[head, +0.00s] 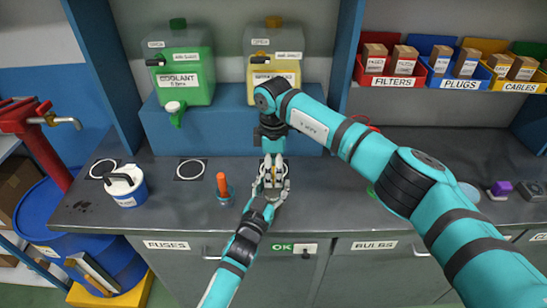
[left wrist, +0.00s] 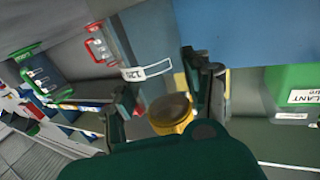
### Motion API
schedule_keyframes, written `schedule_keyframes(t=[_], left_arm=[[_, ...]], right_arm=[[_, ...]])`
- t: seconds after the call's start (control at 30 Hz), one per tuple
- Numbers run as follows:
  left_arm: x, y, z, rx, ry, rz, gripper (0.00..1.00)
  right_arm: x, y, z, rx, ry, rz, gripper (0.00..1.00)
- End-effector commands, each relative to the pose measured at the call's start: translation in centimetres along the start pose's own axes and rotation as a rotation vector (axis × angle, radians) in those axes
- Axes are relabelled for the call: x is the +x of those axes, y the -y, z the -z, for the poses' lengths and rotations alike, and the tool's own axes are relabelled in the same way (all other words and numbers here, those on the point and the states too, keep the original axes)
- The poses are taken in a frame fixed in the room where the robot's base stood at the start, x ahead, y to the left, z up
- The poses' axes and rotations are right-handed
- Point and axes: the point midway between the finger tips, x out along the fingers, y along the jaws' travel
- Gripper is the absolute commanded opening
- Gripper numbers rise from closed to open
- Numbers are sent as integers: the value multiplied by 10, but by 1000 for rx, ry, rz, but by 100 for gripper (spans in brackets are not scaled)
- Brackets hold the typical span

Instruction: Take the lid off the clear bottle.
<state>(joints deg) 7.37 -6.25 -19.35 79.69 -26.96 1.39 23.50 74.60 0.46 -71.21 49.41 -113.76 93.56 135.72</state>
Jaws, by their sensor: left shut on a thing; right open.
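My left gripper (head: 271,188) is shut around the bottle at the middle of the dark counter. The bottle shows only as a small pale, yellowish piece (head: 268,181) between the fingers in the head view. In the left wrist view its round brown top and yellow side (left wrist: 170,114) show between the two dark fingers. My right gripper (head: 272,160) points down from above, open, with its fingers close over the bottle's top. Fingers and arms hide much of the bottle. I cannot make out the lid or whether the right fingers touch it.
A green coolant jug (head: 184,65) and a yellowish jug (head: 273,62) stand on a blue shelf block (head: 222,124) behind. An orange-handled tool (head: 222,187) stands left of the bottle, and a white-blue container (head: 126,186) farther left. Red, blue and yellow bins hang at the right.

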Motion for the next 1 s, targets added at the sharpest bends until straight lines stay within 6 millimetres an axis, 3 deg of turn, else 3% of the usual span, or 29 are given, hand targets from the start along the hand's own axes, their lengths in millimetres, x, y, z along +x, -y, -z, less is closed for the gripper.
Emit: schedule_keyframes(t=[0.37, 0.8, 1.0], left_arm=[[0, 0, 0, 0, 0, 0, 0], [0, 0, 0, 0, 0, 0, 0], [0, 0, 0, 0, 0, 0, 0]], right_arm=[[6, 0, 0, -1, 0, -1, 64], [6, 0, 0, -1, 0, -1, 6], [5, 0, 0, -115, 1, -2, 6]])
